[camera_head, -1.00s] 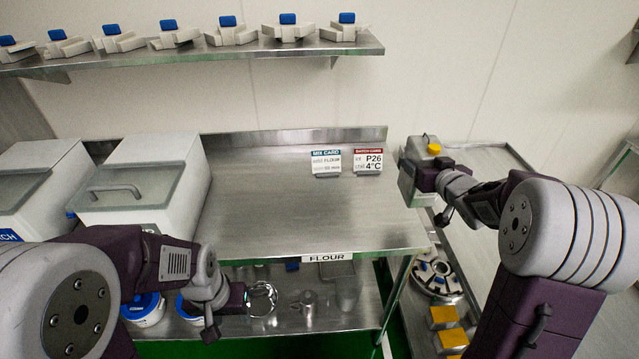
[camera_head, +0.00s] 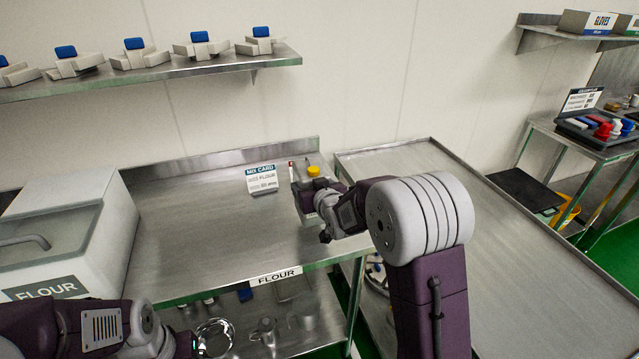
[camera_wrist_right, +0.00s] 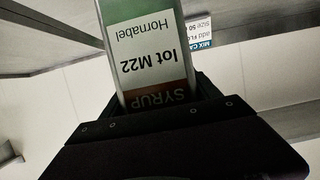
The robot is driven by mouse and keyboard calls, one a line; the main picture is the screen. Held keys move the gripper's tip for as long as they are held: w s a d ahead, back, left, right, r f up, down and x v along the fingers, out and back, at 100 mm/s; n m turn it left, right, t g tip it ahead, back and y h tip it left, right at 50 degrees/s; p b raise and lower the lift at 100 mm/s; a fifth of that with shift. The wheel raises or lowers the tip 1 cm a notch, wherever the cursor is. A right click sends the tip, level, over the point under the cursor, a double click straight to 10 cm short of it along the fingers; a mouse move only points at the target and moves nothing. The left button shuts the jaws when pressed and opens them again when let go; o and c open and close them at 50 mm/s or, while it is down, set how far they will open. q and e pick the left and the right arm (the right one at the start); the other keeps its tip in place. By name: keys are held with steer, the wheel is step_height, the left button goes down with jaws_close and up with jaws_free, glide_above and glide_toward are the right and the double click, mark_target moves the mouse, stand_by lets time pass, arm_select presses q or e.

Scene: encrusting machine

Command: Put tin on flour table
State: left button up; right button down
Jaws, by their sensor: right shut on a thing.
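The tin is a pale box with a yellow cap (camera_head: 314,171), over the right rear part of the flour table (camera_head: 200,230). My right gripper (camera_head: 316,198) is shut on the tin, which looks upright. I cannot tell whether its bottom touches the steel top. In the right wrist view, the tin (camera_wrist_right: 148,62) sits between the jaws and shows a white label reading "SYRUP" and "lot M22 Hornabel". My left gripper (camera_head: 186,346) is low at the front left, partly cut off by the frame edge. Its fingers are not clear.
A mix card (camera_head: 262,179) stands left of the tin; a red-edged card behind the tin is mostly hidden. A flour bin (camera_head: 75,235) fills the table's left side. Another steel table (camera_head: 540,280) is at the right. The flour table's middle is clear.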

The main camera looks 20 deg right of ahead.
step_height(320, 180, down, 3)
steer(key=shift+f, duration=0.1)
steer(key=shift+w+f, duration=0.1)
steer(key=shift+f, duration=0.15)
steer(key=shift+r, duration=0.1)
steer(key=shift+b, duration=0.35)
steer(key=shift+c, duration=0.8)
jaws_free()
steer(key=shift+f, duration=0.35)
steer(key=shift+s, duration=0.2)
